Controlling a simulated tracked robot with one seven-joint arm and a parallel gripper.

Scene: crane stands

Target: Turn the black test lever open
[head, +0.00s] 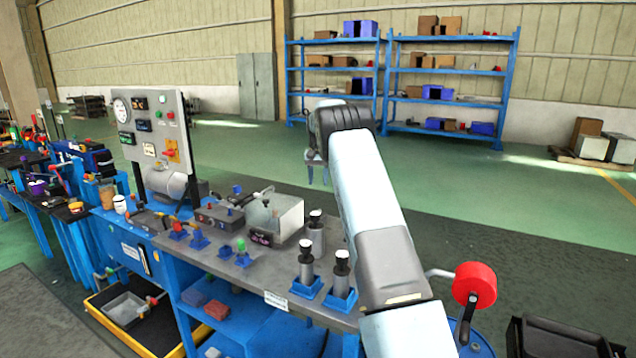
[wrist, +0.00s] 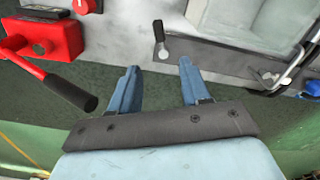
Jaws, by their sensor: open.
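A small black lever (wrist: 159,34) shows in the wrist view on a grey metal block, with a round pivot at its lower end. It stands just beyond the gap between my fingertips, apart from them. My gripper (wrist: 159,66) is open with two blue fingers and nothing between them. In the head view my gripper (head: 318,178) hangs above and behind the bench, to the right of the metal box. I cannot tell the black lever apart in the head view.
A red block (wrist: 48,38) with a black-tipped red handle (wrist: 62,85) lies left of my fingers. A bent metal rod (wrist: 290,65) is at right. A red wheel (head: 475,284) is at right.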

